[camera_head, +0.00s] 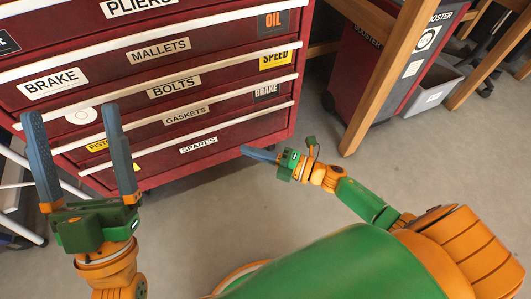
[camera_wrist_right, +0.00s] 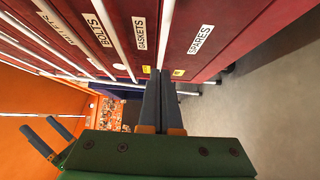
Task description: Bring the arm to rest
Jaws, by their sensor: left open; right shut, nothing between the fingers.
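My left gripper (camera_head: 78,140) is in the head view at the left, fingers pointing up and spread apart, with nothing between them. It stands in front of the red tool cabinet (camera_head: 222,152). My right gripper (camera_head: 259,154) is near the cabinet's lower right corner, low over the floor, its fingers together and pointing left. In the right wrist view its closed fingers (camera_wrist_right: 159,102) point at the drawer fronts, with nothing held. Whether the tips touch the cabinet cannot be told. The left gripper's fingers (camera_wrist_right: 50,138) also show at the lower left of that view.
The cabinet has several labelled drawers with white edge strips, all seemingly shut. Wooden table legs (camera_head: 384,75) stand right of it, with a second red cabinet (camera_head: 372,68) and a grey bin (camera_head: 433,88) behind. The grey floor (camera_head: 440,160) at the right is clear.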

